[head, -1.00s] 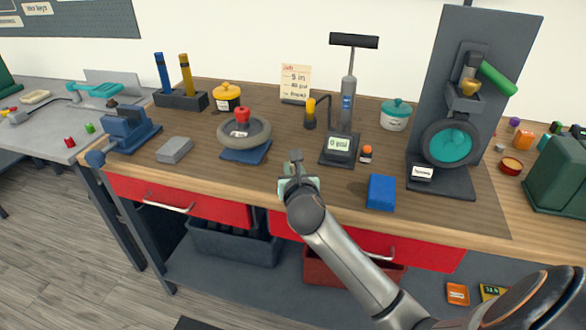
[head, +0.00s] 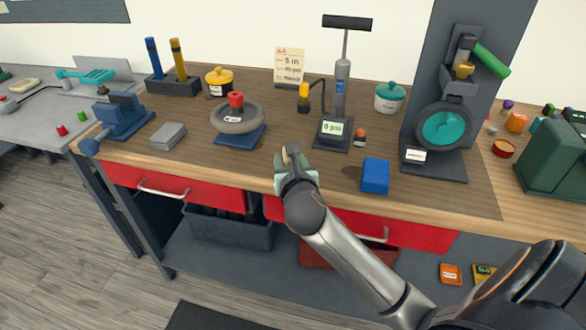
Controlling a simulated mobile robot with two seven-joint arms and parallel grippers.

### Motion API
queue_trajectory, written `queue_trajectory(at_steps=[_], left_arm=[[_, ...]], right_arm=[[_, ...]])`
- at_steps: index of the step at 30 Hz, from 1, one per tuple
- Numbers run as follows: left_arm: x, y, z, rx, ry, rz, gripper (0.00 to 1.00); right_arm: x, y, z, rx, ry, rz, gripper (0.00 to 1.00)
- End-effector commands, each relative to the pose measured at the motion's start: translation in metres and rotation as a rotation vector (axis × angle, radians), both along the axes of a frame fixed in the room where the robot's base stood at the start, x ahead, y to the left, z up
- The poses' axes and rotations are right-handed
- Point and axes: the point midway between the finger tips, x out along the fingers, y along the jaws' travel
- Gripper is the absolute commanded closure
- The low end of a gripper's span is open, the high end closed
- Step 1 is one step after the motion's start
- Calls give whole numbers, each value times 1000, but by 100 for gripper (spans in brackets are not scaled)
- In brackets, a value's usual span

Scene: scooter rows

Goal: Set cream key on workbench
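The workbench (head: 185,140) has a brown wooden top with red drawers and spans the middle of the head view. My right arm comes in from the lower right. Its gripper (head: 292,158) is over the bench's front edge, left of the blue block. The gripper is seen from behind, with pale green parts at its sides and a small grey piece between or at its tips. I cannot tell whether it holds anything. I cannot make out a cream key; it may be hidden by the gripper. My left gripper is not in view.
A blue block (head: 375,176), a gauge (head: 333,133) with a pump, and a tyre (head: 238,117) on a blue stand are around the gripper. A grey block (head: 168,136) and blue vise (head: 122,117) are left. A wheel stand (head: 440,130) is right. Bare wood lies between tyre and gauge.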

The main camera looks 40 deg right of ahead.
Motion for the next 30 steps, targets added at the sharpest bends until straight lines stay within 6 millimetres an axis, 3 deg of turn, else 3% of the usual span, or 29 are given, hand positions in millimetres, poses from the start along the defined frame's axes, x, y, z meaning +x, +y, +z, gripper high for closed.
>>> queue_trajectory(at_steps=[7, 13, 16, 20, 26, 30], left_arm=[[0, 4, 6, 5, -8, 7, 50], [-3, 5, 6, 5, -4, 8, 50], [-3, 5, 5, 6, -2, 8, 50], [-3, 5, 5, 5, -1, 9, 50], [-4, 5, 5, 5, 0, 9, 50], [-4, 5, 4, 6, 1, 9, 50]], right_arm=[[-43, 22, 15, 2, 3, 1, 49], [-61, 31, 20, 4, 1, 0, 49], [-64, 36, 11, 59, -4, 1, 49], [-66, 50, -24, 284, -28, -10, 49], [-87, 84, -105, 872, -63, -128, 49], [-113, 107, -157, 1304, -80, -308, 49]])
